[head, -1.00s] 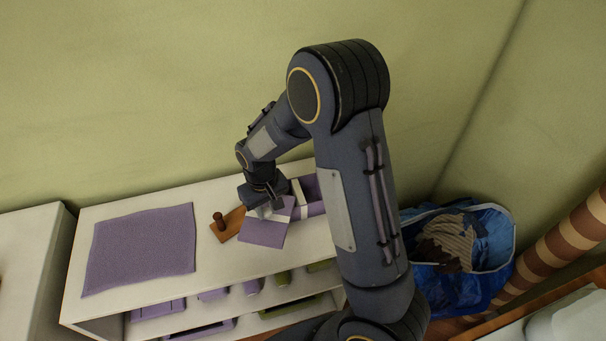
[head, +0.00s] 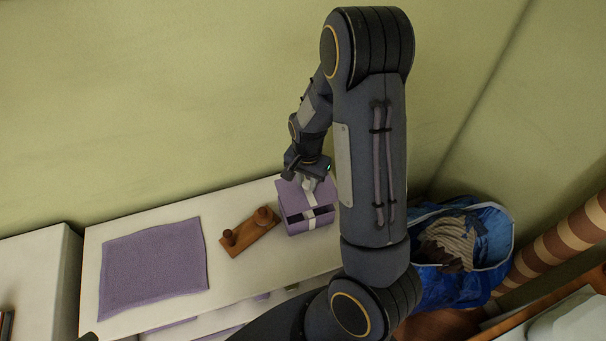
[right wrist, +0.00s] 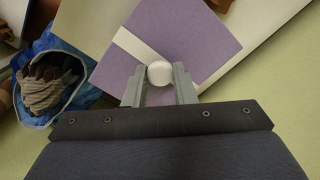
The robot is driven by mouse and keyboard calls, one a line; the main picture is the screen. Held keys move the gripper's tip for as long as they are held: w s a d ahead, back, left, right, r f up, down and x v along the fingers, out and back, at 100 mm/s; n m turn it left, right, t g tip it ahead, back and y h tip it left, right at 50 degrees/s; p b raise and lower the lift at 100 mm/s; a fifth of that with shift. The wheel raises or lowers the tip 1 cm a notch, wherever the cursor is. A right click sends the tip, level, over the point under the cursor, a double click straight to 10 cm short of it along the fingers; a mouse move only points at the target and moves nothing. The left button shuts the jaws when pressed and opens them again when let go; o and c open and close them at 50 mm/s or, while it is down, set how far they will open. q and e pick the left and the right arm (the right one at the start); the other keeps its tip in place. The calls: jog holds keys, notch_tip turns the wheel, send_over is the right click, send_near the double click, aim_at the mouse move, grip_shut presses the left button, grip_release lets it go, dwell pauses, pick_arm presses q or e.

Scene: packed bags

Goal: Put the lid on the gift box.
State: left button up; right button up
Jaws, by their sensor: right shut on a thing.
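The gift box (head: 297,229) is purple with a white band and stands on the white shelf unit's top. A dark gap shows at its upper edge. The purple lid (head: 289,196), with a white band and a round white knob (right wrist: 160,72), is over the box and looks tilted; I cannot tell whether it touches the rim. My right gripper (head: 312,183) is shut on the knob, one finger on each side of it in the right wrist view. The lid (right wrist: 200,38) hides the box there. My left gripper is not in view.
A wooden board with two round pegs (head: 250,232) lies just left of the box. A purple cloth (head: 152,268) covers the shelf top (head: 222,200) further left. A blue bag with clothes (head: 462,245) stands at right. The wall is close behind.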

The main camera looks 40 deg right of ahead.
notch_tip(320, 180, down, 3)
jog(key=shift+w+r+b, duration=0.1)
jog(key=shift+w+b, duration=0.05)
jog(key=shift+b, duration=0.8)
jog(key=shift+f+b, duration=1.2)
jog(key=shift+f, duration=0.25)
jog(key=shift+f+b, duration=0.25)
jog(key=shift+b, duration=0.05)
dwell(0.6)
jog(key=o, duration=0.9)
jog(key=shift+o, duration=0.2)
jog(key=o, duration=0.4)
jog(key=shift+r, duration=0.1)
